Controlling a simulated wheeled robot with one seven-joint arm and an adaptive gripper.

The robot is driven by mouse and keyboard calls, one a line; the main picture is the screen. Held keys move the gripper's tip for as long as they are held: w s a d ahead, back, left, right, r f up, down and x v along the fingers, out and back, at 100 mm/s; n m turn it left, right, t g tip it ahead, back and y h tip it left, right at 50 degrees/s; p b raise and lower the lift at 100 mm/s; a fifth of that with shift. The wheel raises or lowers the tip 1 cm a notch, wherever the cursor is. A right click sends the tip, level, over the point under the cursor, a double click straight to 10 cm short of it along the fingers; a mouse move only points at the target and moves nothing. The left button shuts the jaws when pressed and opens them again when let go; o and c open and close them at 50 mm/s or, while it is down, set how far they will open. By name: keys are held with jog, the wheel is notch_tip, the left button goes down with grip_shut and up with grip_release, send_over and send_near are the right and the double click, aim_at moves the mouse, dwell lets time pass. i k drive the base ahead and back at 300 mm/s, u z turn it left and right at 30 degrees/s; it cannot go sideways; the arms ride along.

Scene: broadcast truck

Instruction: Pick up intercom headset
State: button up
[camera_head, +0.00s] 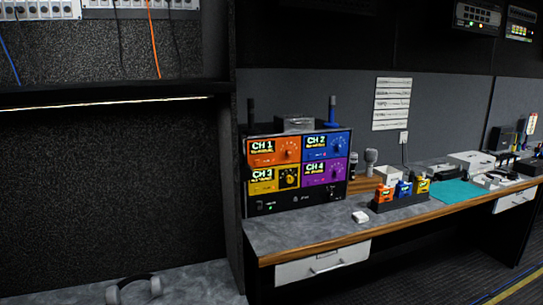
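A dark headset with an arched headband (133,287) lies on a grey surface (195,285) at the bottom left. Its headband curves upward and lighter grey parts show at its sides. Its lower part is cut off by the bottom edge of the picture. I cannot tell if it has a microphone. My gripper is not in view.
A dark partition (237,190) separates this surface from the desk (290,236) on the right. A four-colour channel box (298,163) and small orange, blue and yellow units (404,190) stand on the desk. A shelf edge (110,93) overhangs the left bay. Floor shows at lower right.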

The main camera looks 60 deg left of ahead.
aim_at(246, 172)
jog(key=i, duration=1)
jog(key=u, duration=2.8)
jog(key=k, duration=0.5)
jog(key=z, duration=1.3)
jog(key=i, duration=0.95)
jog(key=u, duration=1.65)
